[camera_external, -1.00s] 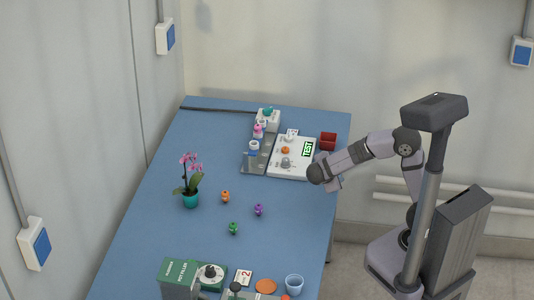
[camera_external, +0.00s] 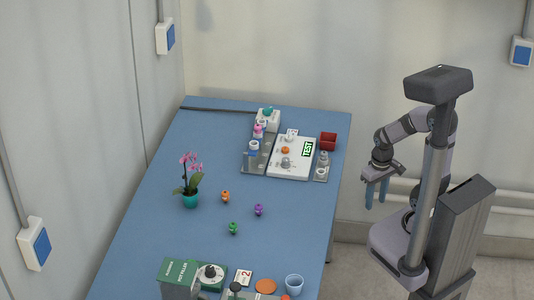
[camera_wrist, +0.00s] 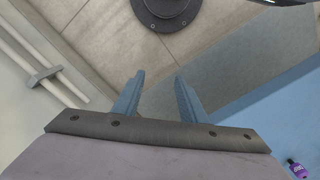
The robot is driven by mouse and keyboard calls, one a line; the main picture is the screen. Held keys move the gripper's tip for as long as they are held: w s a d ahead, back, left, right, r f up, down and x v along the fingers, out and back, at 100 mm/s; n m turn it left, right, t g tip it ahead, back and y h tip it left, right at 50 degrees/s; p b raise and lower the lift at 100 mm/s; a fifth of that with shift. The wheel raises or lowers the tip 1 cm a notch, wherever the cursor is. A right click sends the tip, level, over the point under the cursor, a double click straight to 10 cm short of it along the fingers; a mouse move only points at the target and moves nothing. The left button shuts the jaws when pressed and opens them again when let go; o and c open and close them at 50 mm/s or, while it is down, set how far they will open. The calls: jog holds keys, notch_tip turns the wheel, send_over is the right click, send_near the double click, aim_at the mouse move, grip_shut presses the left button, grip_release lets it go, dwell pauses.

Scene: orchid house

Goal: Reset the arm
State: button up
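My gripper (camera_external: 376,194) hangs beside my column, off the right edge of the blue table (camera_external: 150,238), with its blue fingers pointing down. In the wrist view my gripper (camera_wrist: 157,92) shows its two fingers apart with nothing between them, over the floor. My arm is folded back close to my body. No object is in contact with the gripper.
On the table stand an orchid (camera_external: 190,200), several small coloured pieces, a white test device (camera_external: 292,160), a red box (camera_external: 328,141), a green box (camera_external: 178,270) and a blue cup (camera_external: 294,283). Pipes (camera_wrist: 40,65) run along the wall. Air around the gripper is clear.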

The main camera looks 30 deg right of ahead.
notch_tip(320, 180, up, 10)
jog(key=p, duration=0.9)
